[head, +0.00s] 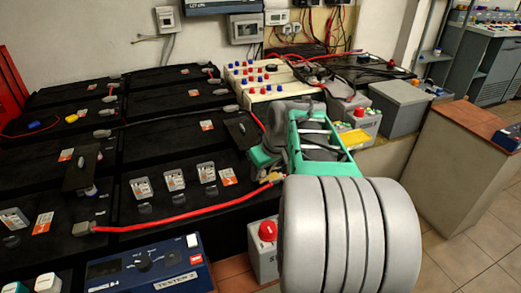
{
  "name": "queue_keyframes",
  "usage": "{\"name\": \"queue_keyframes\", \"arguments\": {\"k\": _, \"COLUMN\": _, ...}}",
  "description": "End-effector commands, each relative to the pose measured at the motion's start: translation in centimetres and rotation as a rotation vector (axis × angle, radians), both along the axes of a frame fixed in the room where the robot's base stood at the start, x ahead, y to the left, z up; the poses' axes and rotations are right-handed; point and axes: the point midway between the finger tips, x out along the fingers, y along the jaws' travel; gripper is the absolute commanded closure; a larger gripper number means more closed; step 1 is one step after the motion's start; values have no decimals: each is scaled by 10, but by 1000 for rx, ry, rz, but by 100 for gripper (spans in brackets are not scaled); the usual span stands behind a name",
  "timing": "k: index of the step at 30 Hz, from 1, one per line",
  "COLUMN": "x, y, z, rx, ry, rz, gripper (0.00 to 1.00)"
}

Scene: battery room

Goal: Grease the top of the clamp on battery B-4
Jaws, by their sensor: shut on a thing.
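My gripper (266,152) is partly in view beside the teal frame of my arm, at the right end of the black batteries. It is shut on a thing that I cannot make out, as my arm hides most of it. A brass-coloured clamp (271,179) sits at the right end of a red cable (185,216), just below my gripper in the picture. A grey clamp (85,227) is at the cable's left end. Several black batteries (150,150) stand in rows. Their labels are too small to read, so I cannot tell which is B-4.
A blue tester (150,265) stands at the front. A rack with red and blue knobs (262,80), a grey box (400,105) and a beige cabinet (455,165) stand behind and right. Tiled floor (465,255) is free at right.

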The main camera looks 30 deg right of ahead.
Motion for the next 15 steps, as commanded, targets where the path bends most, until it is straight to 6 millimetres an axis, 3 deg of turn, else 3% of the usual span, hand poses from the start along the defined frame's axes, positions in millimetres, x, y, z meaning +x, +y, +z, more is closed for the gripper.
{"name": "queue_keyframes", "arguments": {"k": 3, "x": 0, "y": 0, "z": 24, "rx": 0, "ry": 0, "rz": 1, "gripper": 100}}
{"name": "queue_keyframes", "arguments": {"k": 15, "x": 2, "y": 4, "z": 60, "rx": -2, "ry": 0, "rz": 10, "gripper": 100}}
